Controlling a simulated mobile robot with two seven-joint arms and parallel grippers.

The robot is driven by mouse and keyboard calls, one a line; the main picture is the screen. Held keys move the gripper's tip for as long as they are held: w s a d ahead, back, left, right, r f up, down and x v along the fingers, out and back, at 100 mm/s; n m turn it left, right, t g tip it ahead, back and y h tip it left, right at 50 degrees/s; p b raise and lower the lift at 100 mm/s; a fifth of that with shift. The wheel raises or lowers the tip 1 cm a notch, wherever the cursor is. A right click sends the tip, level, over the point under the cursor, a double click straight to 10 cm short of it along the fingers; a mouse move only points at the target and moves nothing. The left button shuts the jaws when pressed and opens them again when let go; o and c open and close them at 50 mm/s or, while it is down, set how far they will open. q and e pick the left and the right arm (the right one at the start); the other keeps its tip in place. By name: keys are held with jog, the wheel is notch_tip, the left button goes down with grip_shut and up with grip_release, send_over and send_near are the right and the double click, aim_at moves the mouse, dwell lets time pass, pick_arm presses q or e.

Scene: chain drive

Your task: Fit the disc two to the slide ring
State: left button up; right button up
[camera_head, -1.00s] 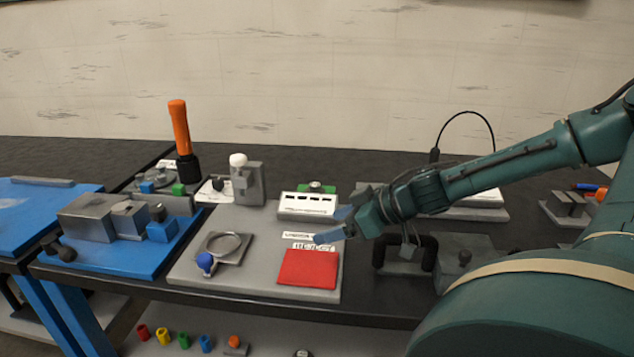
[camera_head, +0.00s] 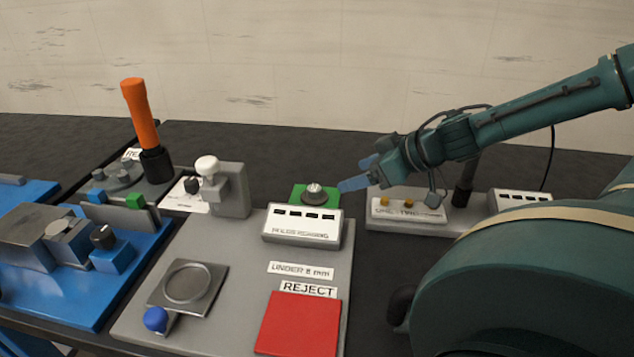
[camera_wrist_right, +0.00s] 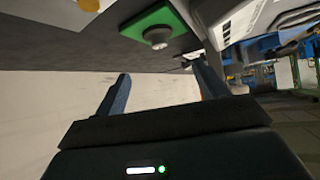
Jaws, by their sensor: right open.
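A square grey plate with a round ring recess (camera_head: 187,285) and a blue knob (camera_head: 156,319) lies on the grey board; it looks like the slide ring, and its ring appears empty. A small round silver metal piece (camera_head: 314,191) sits on a green pad (camera_head: 300,200) behind a white label box; I cannot tell whether it is disc two. My right gripper (camera_head: 358,173) is open and empty, just right of the green pad. The right wrist view shows its two blue fingers (camera_wrist_right: 160,74) apart, with the silver piece (camera_wrist_right: 157,38) beyond them. My left gripper is not in view.
A red reject mat (camera_head: 298,325) lies at the board's front. A white-topped grey gauge block (camera_head: 222,188) and an orange-handled tool (camera_head: 141,115) stand at left. A white box with brass buttons (camera_head: 408,208) stands below my right arm. The board's middle is clear.

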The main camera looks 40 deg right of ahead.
jog(key=b, duration=0.1)
send_near(315, 188)
jog(key=x, duration=0.4)
jog(key=shift+s+d+f, duration=0.1)
jog(key=shift+d, duration=0.05)
jog(key=shift+w+f, duration=0.25)
jog(key=shift+w, duration=0.25)
jog(key=shift+w+a+f+b, duration=0.25)
jog(key=shift+f+b, duration=0.05)
jog(key=shift+b, duration=0.1)
jog(key=b+x, duration=0.1)
jog(key=x, duration=0.2)
jog(key=shift+s, duration=0.1)
jog(key=shift+w+a+f+b, duration=0.2)
jog(key=shift+w+f+b, duration=0.15)
jog(key=shift+w+b, duration=0.2)
jog(key=shift+w, duration=0.15)
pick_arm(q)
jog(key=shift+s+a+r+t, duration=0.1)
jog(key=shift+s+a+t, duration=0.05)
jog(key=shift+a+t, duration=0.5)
